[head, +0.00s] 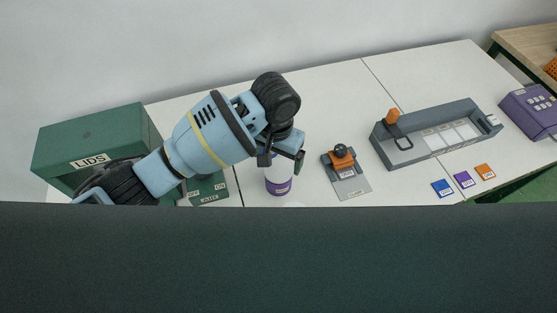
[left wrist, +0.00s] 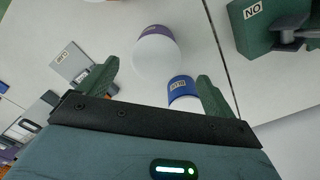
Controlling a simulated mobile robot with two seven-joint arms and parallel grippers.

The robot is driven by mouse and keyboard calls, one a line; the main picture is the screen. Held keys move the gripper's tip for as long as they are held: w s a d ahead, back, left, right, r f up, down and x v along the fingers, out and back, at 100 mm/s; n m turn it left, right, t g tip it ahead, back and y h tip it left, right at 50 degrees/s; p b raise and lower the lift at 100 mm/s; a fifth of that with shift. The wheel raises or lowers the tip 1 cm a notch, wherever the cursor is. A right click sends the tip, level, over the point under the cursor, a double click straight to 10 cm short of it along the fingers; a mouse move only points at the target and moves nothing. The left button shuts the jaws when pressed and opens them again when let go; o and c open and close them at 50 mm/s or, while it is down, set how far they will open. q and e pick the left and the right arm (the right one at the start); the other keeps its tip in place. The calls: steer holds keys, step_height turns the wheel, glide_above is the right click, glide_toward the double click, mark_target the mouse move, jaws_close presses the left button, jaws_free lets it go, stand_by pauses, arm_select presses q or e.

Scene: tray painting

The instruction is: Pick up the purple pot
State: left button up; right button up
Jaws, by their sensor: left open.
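The purple pot (head: 279,187) stands upright on the white table, with a white upper part and a purple labelled band low down. My left gripper (head: 284,156) is open, just above and beside its top, partly covering it. In the left wrist view the pot's white rounded top (left wrist: 157,62) and purple band (left wrist: 155,31) show ahead of and between the open fingers of my left gripper (left wrist: 158,74). I cannot tell whether they touch. My right gripper is not in view.
A blue labelled pot (left wrist: 181,87) stands close to the purple one, near one finger. A green LIDS box (head: 140,125) and a green ON/OFF box (head: 208,190) are at left. A grey stand (head: 352,187), grey tray (head: 440,153) and purple box (head: 530,112) are at right.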

mark_target(279, 170)
arm_select(q)
steer(key=shift+s, duration=0.15)
steer(key=shift+s+f, duration=0.1)
steer(key=shift+f, duration=1.25)
steer(key=shift+d+f, duration=0.1)
steer(key=shift+f, duration=0.15)
steer(key=shift+d+f+b, duration=0.2)
steer(key=shift+f+b, duration=0.25)
steer(key=shift+f, duration=1.85)
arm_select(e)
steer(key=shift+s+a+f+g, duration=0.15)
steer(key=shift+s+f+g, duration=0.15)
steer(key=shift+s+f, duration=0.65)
arm_select(q)
steer(key=shift+c, duration=0.4)
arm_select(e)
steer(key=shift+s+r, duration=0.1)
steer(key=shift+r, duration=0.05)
arm_select(q)
steer(key=c, duration=1.2)
